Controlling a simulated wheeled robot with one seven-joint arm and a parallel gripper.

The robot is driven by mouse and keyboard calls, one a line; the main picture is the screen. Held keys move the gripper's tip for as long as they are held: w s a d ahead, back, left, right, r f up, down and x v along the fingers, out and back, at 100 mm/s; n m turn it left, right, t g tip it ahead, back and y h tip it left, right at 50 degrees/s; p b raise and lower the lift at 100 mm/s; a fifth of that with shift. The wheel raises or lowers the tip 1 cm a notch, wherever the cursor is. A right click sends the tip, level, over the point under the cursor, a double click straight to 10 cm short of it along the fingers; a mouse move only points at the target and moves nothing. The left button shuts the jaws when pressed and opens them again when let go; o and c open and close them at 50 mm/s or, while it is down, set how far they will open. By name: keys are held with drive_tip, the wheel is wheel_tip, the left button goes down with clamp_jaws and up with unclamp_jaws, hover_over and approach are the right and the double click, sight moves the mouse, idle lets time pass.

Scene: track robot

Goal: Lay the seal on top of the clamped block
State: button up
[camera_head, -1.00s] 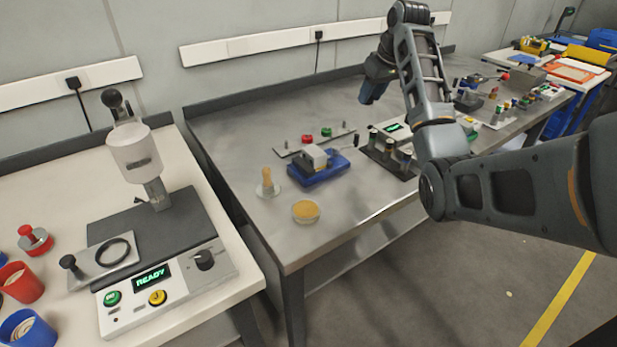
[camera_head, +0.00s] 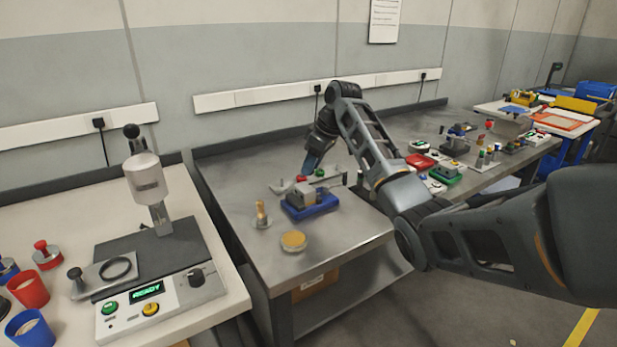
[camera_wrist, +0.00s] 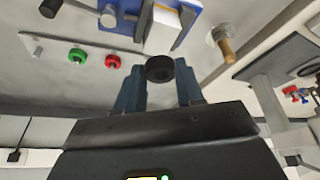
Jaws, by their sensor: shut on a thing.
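A blue clamp (camera_head: 311,208) stands on the metal bench, with a pale block (camera_head: 307,190) held in it. In the wrist view the clamp (camera_wrist: 112,28) and the block (camera_wrist: 163,30) are at the top, partly cut off. My gripper (camera_head: 311,165) is low over the bench, just behind the clamp in the head view. In the wrist view my gripper (camera_wrist: 160,78) is shut on a small black round seal (camera_wrist: 160,68). The seal is between the blue fingertips, apart from the block in that picture. The seal is hidden in the head view.
A wooden-handled tool (camera_head: 261,215) and a round dish with yellow contents (camera_head: 293,240) stand beside the clamp. A plate with red and green knobs (camera_head: 320,173) lies behind it. Several fixtures stand further right. The left table carries a press (camera_head: 150,185).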

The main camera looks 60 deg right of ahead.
sight(309, 188)
drive_tip(key=shift+w+a+f, duration=0.15)
drive_tip(key=shift+w+f, duration=0.2)
drive_tip(key=shift+w, duration=0.1)
drive_tip(key=shift+f, duration=2)
drive_tip(key=shift+f, duration=0.1)
drive_tip(key=o, duration=1)
drive_tip(key=v, duration=1.2)
drive_tip(key=shift+s+a, duration=0.1)
